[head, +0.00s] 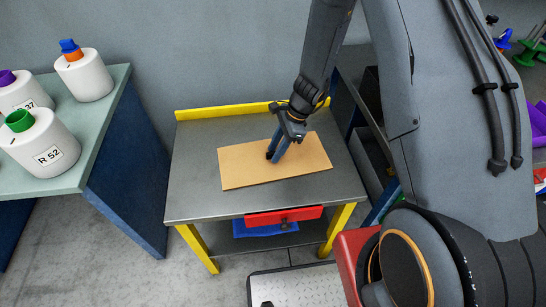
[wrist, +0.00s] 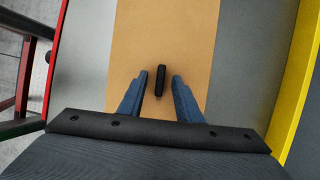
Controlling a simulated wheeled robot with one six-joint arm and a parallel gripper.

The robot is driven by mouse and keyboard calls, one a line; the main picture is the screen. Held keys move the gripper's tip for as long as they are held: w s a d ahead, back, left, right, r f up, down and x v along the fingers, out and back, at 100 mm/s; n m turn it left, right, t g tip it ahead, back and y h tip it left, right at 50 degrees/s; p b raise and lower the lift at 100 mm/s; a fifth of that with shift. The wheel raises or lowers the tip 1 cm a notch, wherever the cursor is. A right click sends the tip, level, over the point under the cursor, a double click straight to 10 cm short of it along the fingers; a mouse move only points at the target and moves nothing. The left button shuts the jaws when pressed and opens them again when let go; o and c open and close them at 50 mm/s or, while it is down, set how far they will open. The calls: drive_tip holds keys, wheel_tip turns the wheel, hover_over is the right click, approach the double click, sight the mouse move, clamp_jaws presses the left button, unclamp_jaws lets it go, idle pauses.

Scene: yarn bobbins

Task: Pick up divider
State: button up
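The divider is a flat tan board (head: 241,170) lying on the grey metal table. It also fills the middle of the wrist view (wrist: 165,30). A small black handle (wrist: 160,82) stands on the board. My gripper (head: 275,152) is over the middle of the board, pointing down. In the wrist view, its two blue fingers (wrist: 161,76) are apart, one on each side of the handle. I see gaps between the handle and both fingers. How far the fingertips are above the board is hard to tell.
The table (head: 190,200) has a raised yellow rim (head: 225,112) at the back and a red drawer front (head: 283,216) below. At left, a green-topped bench (head: 100,125) holds white yarn bobbins (head: 45,145). Dark shelving (head: 365,110) stands close at the right.

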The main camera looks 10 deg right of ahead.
drive_tip(key=shift+a+f, duration=0.1)
drive_tip(key=shift+f, duration=0.1)
clamp_jaws()
drive_tip(key=shift+r, duration=0.2)
wheel_tip(320, 180, up, 10)
drive_tip(key=b, duration=0.1)
drive_tip(key=shift+f+b, duration=0.15)
drive_tip(key=shift+b, duration=0.2)
idle(0.4)
